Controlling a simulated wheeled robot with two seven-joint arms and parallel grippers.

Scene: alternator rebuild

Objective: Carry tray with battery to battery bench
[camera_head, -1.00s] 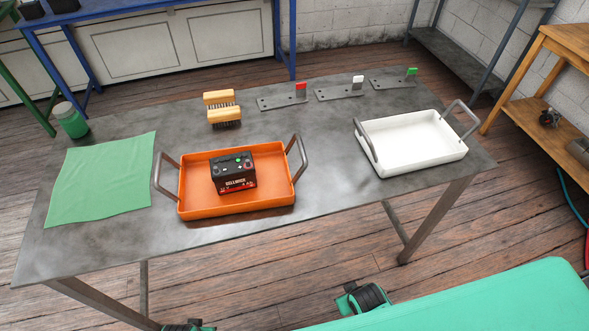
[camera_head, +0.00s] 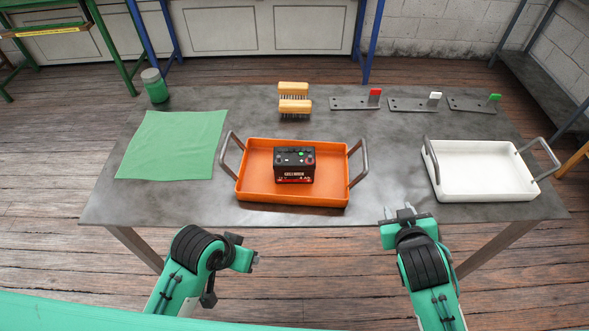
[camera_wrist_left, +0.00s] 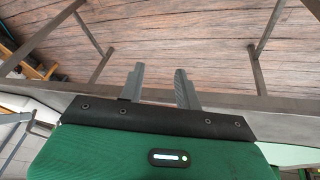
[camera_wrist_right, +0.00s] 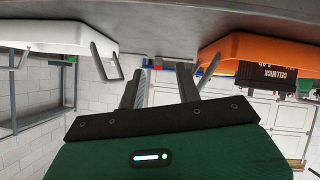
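An orange tray (camera_head: 262,190) with a grey handle at each end stands on the grey table. A black and red battery (camera_head: 294,165) sits upright inside it; tray (camera_wrist_right: 230,52) and battery (camera_wrist_right: 266,80) also show in the right wrist view. My right gripper (camera_head: 405,212) is at the table's front edge, right of the orange tray and apart from it. Its fingers (camera_wrist_right: 160,85) are spread and empty. My left gripper (camera_head: 254,259) is in front of the table, lower than the tray and apart from it. Its fingers (camera_wrist_left: 158,85) are spread and empty.
A white tray (camera_head: 480,196) with two handles stands on the table's right. A green cloth (camera_head: 172,145), a green jar (camera_head: 154,86), a yellow brush (camera_head: 294,105) and metal plates with red, white and green tabs (camera_head: 355,103) lie around. Blue and green benches stand behind.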

